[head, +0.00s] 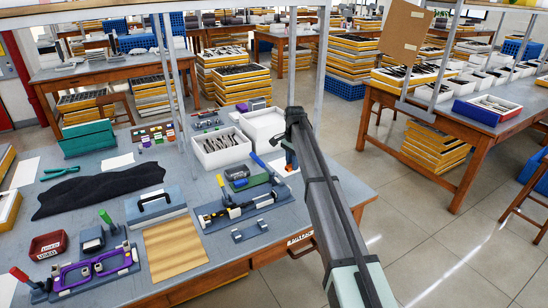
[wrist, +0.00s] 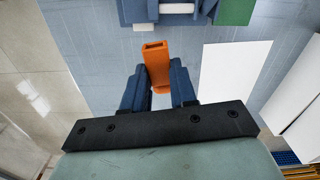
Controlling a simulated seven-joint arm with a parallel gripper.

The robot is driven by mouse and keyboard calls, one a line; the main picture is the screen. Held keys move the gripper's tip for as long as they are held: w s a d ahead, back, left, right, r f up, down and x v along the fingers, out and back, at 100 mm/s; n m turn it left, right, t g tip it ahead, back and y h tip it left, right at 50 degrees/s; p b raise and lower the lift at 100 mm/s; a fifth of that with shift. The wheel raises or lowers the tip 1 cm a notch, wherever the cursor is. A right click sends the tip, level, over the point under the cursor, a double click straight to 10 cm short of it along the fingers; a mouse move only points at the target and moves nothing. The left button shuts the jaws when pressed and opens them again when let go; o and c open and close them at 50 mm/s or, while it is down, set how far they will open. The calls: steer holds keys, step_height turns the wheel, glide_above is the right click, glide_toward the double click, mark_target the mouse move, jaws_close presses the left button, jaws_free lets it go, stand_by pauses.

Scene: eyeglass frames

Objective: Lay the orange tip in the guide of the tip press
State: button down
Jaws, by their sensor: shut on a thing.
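My gripper (wrist: 158,76) is shut on the orange tip (wrist: 156,52), a short block-like piece that sticks out beyond the two blue fingers. In the head view my gripper (head: 287,150) points down over the right part of the bench, with a bit of orange at its end. A long dark-blue press (head: 245,209) with blue and yellow levers stands left of my gripper; I take it to be the tip press. Its guide is too small to make out. A blue fixture (wrist: 170,12) shows at the wrist view's top edge, apart from the tip.
A green block (wrist: 236,10) and a white sheet (wrist: 235,75) lie near the tip. White bins (head: 222,148) stand behind the press. A small blue-grey bracket (head: 249,231) lies in front. A purple glasses fixture (head: 95,272) stands at the left front.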

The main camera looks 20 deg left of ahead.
steer(key=s+d+n, duration=0.2)
steer(key=s+d, duration=0.6)
steer(key=d, duration=0.4)
steer(key=s+d+f+n, duration=0.1)
steer(key=s+d+n, duration=0.2)
steer(key=s+d, duration=0.75)
steer(key=s+d+n, duration=0.2)
steer(key=s+d, duration=0.5)
steer(key=d, duration=0.7)
steer(key=w+a+n, duration=0.2)
steer(key=a+n, duration=0.1)
steer(key=a, duration=1.4)
steer(key=w+a+n, duration=0.2)
steer(key=a, duration=1.4)
steer(key=w+a+r+m, duration=0.1)
steer(key=w+a+m, duration=0.8)
steer(key=a+m, duration=0.3)
steer(key=shift+w+r+m, duration=0.2)
steer(key=shift+r+m, duration=0.15)
steer(key=shift+m, duration=0.55)
steer(key=shift+a+f, duration=0.1)
steer(key=shift+f, duration=3.3)
